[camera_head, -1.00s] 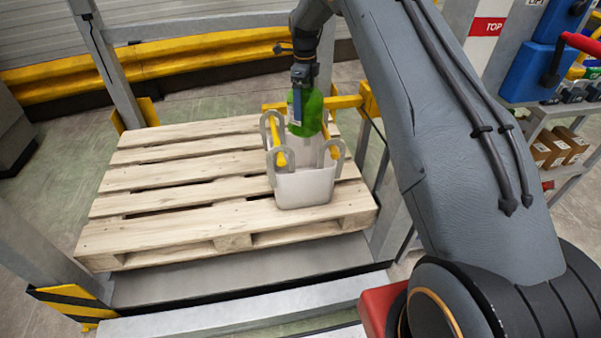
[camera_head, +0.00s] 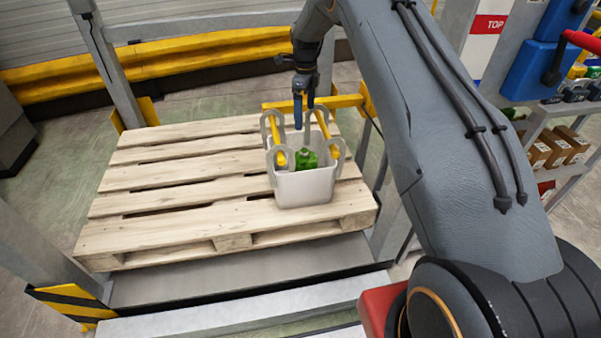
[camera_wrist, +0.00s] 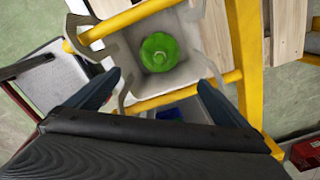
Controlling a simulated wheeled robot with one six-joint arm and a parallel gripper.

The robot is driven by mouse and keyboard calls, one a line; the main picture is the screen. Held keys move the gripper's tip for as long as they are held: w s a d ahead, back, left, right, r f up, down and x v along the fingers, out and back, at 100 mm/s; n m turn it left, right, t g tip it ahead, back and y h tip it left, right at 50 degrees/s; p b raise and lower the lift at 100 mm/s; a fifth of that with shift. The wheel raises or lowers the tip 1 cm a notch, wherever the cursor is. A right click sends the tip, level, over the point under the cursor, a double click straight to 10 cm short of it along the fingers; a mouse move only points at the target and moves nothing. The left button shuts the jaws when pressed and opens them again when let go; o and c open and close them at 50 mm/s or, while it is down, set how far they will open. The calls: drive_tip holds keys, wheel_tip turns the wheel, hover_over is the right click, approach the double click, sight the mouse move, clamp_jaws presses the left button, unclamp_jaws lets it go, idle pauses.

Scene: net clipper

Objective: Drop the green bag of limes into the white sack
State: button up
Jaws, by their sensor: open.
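The green bag of limes (camera_head: 306,158) lies inside the white sack (camera_head: 304,188), low in its opening. The sack stands upright on the near right part of the wooden pallet, with its loop handles up around yellow bars. My gripper (camera_head: 303,120) is open and empty above the sack, apart from the bag. In the wrist view, the bag (camera_wrist: 159,52) sits inside the sack (camera_wrist: 186,72), beyond the spread fingers (camera_wrist: 160,92).
The wooden pallet (camera_head: 170,186) is bare to the left of the sack. A yellow frame (camera_head: 345,101) holds the bars beside the sack. A yellow guard rail (camera_head: 200,50) runs behind. Shelves with boxes (camera_head: 560,148) stand at the right.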

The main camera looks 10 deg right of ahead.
wheel_tip(320, 180, up, 8)
drive_tip(key=b, duration=0.1)
drive_tip(key=shift+b, duration=0.3)
drive_tip(key=shift+f, duration=0.1)
drive_tip(key=s+r+n, duration=0.2)
drive_tip(key=s+n, duration=2.2)
drive_tip(key=s, duration=2.1)
drive_tip(key=shift+a, duration=0.1)
drive_tip(key=shift+c, duration=0.3)
